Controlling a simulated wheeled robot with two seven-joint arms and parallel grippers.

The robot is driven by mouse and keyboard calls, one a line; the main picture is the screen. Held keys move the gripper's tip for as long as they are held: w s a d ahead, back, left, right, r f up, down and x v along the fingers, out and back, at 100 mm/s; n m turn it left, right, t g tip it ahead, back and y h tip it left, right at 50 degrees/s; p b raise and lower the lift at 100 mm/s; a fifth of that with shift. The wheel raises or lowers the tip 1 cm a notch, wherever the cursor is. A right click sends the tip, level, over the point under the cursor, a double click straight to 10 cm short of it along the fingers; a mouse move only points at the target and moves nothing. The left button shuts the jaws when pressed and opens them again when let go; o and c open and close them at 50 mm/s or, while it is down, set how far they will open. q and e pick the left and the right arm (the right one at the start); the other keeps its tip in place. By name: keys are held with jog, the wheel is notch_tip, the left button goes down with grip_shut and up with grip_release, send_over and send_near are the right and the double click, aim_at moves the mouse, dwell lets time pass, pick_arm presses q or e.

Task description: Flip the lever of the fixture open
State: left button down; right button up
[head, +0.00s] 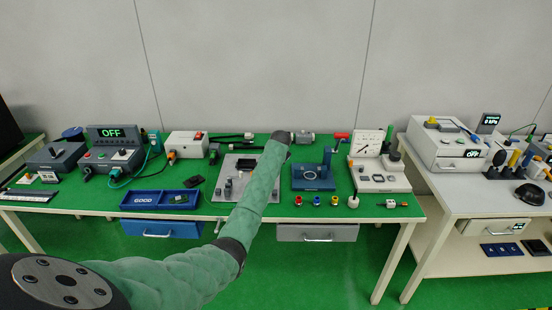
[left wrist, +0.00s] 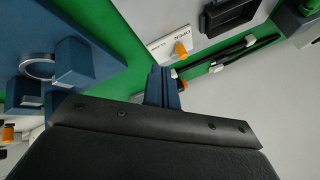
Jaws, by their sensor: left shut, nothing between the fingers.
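In the left wrist view, the fixture's ring (left wrist: 38,67) and blue blocks are at the left. My left gripper (left wrist: 160,86) is shut and empty, beyond the fixture's ring. In the head view my forearm hides part of that area. My right gripper is out of view.
A white plate lettered OPEN and CLAMP (left wrist: 172,44) lies near the gripper, with black tools (left wrist: 240,50) beyond it. A gauge unit (head: 368,145) stands right of the fixture. A metal plate (head: 215,188) and a blue tray (head: 145,199) are to the left. The wall is behind.

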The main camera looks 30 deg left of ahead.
pick_arm(q)
jog(key=shift+a+b+v, duration=0.2)
jog(key=shift+b+v, duration=0.15)
jog(key=shift+v, duration=1.05)
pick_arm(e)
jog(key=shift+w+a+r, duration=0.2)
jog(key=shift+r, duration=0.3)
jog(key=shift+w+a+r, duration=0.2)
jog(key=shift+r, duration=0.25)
pick_arm(q)
jog(key=shift+s, duration=0.15)
